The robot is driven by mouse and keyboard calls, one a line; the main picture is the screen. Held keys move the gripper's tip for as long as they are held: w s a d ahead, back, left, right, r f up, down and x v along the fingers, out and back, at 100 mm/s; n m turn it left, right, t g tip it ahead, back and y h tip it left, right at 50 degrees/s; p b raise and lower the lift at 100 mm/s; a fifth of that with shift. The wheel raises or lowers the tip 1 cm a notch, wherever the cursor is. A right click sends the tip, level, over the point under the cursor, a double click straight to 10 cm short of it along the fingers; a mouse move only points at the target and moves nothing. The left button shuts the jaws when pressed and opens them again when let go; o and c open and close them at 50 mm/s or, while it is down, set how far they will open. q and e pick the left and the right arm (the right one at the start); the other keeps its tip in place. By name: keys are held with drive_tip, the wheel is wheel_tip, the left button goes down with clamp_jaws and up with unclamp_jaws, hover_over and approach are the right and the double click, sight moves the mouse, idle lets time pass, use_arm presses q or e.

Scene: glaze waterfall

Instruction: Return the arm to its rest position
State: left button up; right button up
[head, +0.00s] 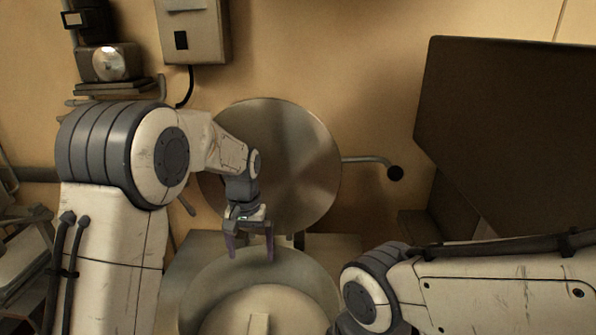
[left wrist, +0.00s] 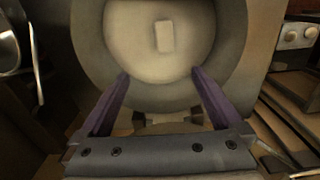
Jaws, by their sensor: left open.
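My left gripper (head: 251,252) hangs with its fingers pointing down over the back part of a round, pale basin (head: 205,280) in the head view. Its two purple fingers are apart with nothing between them. In the left wrist view the open fingers of my left gripper (left wrist: 160,76) lie across the near rim of the basin (left wrist: 90,45). A small pale block (left wrist: 163,36) lies in the basin's middle, and it also shows in the head view (head: 259,324). My right arm comes in at the lower right; its gripper is out of view.
A round metal disc (head: 290,150) stands upright behind my left gripper, with a handle (head: 372,161) out to its right. A grey box (head: 194,30) hangs on the tan wall. A large dark panel (head: 505,130) fills the right side.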

use_arm(q)
drive_tip(key=s+d+m+b, duration=0.3)
drive_tip(key=s+d, duration=0.6)
drive_tip(key=s, duration=0.4)
drive_tip(key=s+f+m+h+b, duration=0.1)
drive_tip(key=s+m, duration=0.3)
drive_tip(key=s, duration=1.3)
drive_tip(key=shift+s+f+b, duration=0.15)
drive_tip(key=shift+f+b, duration=0.4)
drive_tip(key=shift+f, duration=0.25)
drive_tip(key=shift+a, duration=0.1)
